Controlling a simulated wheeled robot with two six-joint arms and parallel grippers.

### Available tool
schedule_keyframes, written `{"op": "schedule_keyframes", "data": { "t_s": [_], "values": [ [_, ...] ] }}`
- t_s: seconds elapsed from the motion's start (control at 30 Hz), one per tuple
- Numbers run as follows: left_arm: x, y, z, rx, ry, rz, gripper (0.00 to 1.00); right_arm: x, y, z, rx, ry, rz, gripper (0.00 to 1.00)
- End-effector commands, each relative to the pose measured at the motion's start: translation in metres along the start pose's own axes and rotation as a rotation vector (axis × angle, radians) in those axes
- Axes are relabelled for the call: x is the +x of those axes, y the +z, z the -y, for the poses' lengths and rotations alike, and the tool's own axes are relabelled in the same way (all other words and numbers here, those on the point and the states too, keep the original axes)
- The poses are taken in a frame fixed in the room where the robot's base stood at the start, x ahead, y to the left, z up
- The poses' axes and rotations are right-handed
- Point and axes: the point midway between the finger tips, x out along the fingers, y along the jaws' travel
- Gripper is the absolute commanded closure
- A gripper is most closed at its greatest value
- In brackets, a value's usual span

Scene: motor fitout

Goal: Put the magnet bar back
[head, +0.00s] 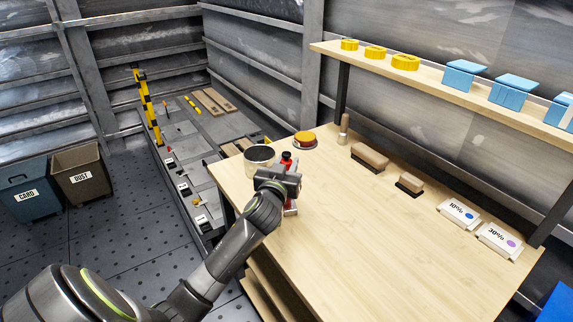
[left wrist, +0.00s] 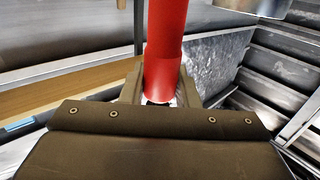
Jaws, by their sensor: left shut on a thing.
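A red bar (head: 287,159), which looks like the magnet bar, stands roughly upright in my left gripper (head: 284,178). The gripper is shut on it over the left part of the wooden table (head: 390,245). Red shows above the jaws, and a bit of red and pale grey shows below them at the table. I cannot tell whether its lower end touches the table. In the left wrist view the smooth red bar (left wrist: 163,50) rises between the two fingers. My right gripper is not in view.
A metal can (head: 260,158) and an orange-topped round thing (head: 305,140) stand close to the gripper. Brown blocks (head: 369,157) and cards marked 10% (head: 459,213) and 30% (head: 497,239) lie along the back. The front middle of the table is clear. Bins (head: 82,175) stand far left.

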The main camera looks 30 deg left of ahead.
Motion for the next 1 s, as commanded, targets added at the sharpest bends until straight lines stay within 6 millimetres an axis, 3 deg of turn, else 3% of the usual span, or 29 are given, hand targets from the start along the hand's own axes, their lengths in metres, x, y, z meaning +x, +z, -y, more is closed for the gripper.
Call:
{"op": "schedule_keyframes", "data": {
  "t_s": [0.1,0.13,0.3,0.67,1.0],
  "values": [
    [0.0,0.003,0.0,0.0,0.001,-0.003,1.0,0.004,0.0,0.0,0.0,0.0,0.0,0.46],
    [0.0,0.003,0.0,0.0,0.0,0.0,0.69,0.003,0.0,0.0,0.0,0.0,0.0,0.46],
    [0.0,0.003,0.0,0.0,0.0,0.0,0.5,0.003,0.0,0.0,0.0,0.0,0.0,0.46],
    [0.0,-0.003,0.0,0.0,0.0,0.0,0.5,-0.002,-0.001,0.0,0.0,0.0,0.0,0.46],
    [-0.053,0.002,0.0,-0.002,-0.001,0.002,0.5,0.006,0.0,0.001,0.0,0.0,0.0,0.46]
  ]
}}
